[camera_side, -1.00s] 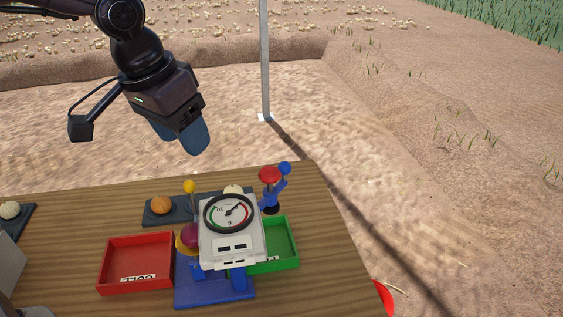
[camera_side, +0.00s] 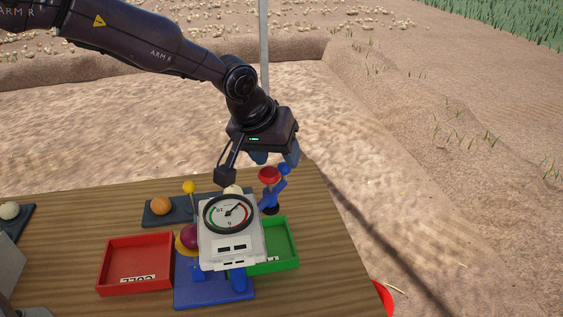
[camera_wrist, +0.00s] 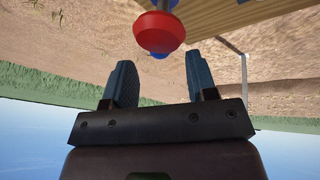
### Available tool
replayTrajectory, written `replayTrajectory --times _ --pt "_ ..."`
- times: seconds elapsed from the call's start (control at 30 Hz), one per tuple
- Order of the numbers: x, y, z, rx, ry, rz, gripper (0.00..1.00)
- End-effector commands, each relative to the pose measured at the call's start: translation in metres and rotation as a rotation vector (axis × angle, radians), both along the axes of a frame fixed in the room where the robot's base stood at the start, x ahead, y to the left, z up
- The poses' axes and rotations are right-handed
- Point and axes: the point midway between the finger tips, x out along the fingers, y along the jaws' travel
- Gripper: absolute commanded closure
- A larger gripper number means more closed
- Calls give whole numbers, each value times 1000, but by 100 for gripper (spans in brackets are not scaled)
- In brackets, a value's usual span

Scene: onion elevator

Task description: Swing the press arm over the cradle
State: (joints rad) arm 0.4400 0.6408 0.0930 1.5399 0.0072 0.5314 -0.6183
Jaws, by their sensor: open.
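The press arm is a blue piece (camera_side: 272,196) with a red knob (camera_side: 268,174) and a blue ball end (camera_side: 284,168), at the back right of the white dial gauge (camera_side: 232,240). A purple onion (camera_side: 189,234) rests on a yellow piece (camera_side: 181,246) at the gauge's left, probably the cradle; the gauge partly hides it. My gripper (camera_side: 280,158) is just behind and above the red knob, not visibly touching it. In the wrist view its two blue fingers (camera_wrist: 162,88) are apart and empty, with the red knob (camera_wrist: 159,32) beyond them.
A red tray (camera_side: 106,270) stands left of the blue base (camera_side: 215,291), and a green tray (camera_side: 291,247) right of it. A yellow ball on a stem (camera_side: 190,187) stands nearby.

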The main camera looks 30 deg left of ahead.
Motion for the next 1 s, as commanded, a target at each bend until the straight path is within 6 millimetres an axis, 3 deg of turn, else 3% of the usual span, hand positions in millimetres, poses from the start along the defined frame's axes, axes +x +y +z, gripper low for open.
replayTrajectory --times 0.23,0.57,0.67,0.8,1.0 --pt "12 -2 -26 0 0 1 48" --pt "13 -3 -29 -1 0 0 48" --pt "13 -3 -29 0 0 0 66" --pt "13 -3 -29 -1 0 0 98" --pt "13 -4 -29 -3 0 4 100"
